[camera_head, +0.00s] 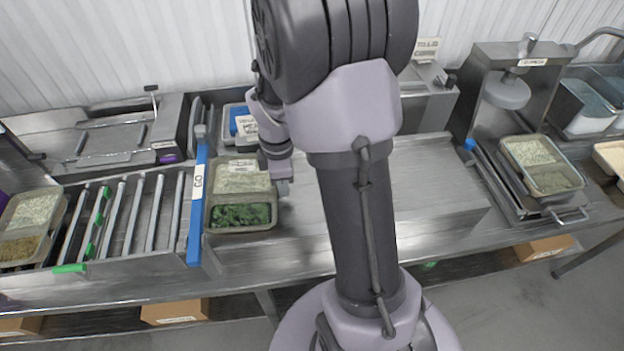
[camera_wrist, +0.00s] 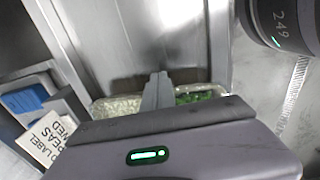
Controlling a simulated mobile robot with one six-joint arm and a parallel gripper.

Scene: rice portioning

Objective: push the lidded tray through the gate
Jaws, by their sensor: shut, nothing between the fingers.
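A two-compartment tray (camera_head: 243,217) stands on the steel counter, just right of the blue gate bar marked GO (camera_head: 196,205). It holds pale rice at the back and green food in front; whether a clear lid covers it is hard to tell. My gripper (camera_head: 283,186) is shut and empty at the tray's right side, low down. In the wrist view the shut fingers (camera_wrist: 157,88) stand in front of the tray's edge (camera_wrist: 222,91), hiding its middle. I cannot tell whether they touch it.
Left of the gate is a roller track (camera_head: 130,215) with green marks, and another filled tray (camera_head: 28,228) at its far end. A blue item with a label card (camera_head: 240,125) stands behind. A third filled tray (camera_head: 540,165) sits under the press at right. The counter (camera_head: 430,190) right of my arm is clear.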

